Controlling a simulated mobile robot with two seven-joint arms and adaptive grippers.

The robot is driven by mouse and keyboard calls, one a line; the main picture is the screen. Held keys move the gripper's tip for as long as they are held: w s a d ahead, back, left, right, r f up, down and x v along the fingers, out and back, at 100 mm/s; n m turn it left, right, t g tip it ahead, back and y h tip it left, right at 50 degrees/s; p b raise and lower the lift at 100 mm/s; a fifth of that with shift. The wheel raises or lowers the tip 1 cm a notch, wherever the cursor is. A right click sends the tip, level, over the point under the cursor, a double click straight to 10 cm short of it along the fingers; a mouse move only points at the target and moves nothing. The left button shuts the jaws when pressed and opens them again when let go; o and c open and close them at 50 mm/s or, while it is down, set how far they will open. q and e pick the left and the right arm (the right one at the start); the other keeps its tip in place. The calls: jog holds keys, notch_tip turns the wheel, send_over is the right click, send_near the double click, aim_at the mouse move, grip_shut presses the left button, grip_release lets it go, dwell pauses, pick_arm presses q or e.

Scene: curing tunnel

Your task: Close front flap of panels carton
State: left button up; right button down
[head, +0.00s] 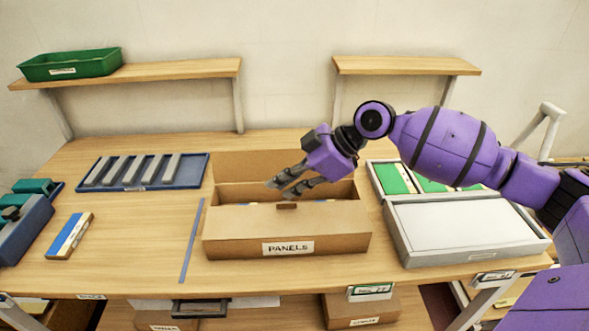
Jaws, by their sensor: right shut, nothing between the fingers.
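The panels carton (350,246) is a brown cardboard box with a PANELS label on its front, standing at the middle of the bench near the front edge. Its back flap (250,164) stands up. Its front flap (260,219) slopes up and inward from the front wall, with a dark tab at its far edge. A gap behind that edge shows the dark inside and slivers of blue and yellow contents. My right gripper (280,190) is shut and empty, over the opening just behind the flap's far edge; I cannot tell if it touches. My left gripper is not in view.
Right of the carton stand a grey lidded box (465,257) and a tray with green pieces (393,178). On the left are a blue tray (133,185) of grey bars, a blue-white box (70,235) and a blue strip (191,240). Shelves (150,72) hang behind.

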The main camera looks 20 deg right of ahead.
aim_at(286, 207)
jog(key=shift+w+d+f, duration=0.1)
jog(key=shift+w+f, duration=0.05)
jog(key=shift+f, duration=0.65)
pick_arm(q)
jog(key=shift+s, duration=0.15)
pick_arm(e)
jog(key=shift+f, duration=0.15)
jog(key=shift+w+f+b, duration=0.15)
jog(key=shift+w+f, duration=0.1)
jog(key=shift+f, duration=0.25)
jog(key=shift+w+f+b, duration=0.15)
jog(key=shift+w+f, duration=0.05)
jog(key=shift+f, duration=0.3)
jog(key=shift+d, duration=0.15)
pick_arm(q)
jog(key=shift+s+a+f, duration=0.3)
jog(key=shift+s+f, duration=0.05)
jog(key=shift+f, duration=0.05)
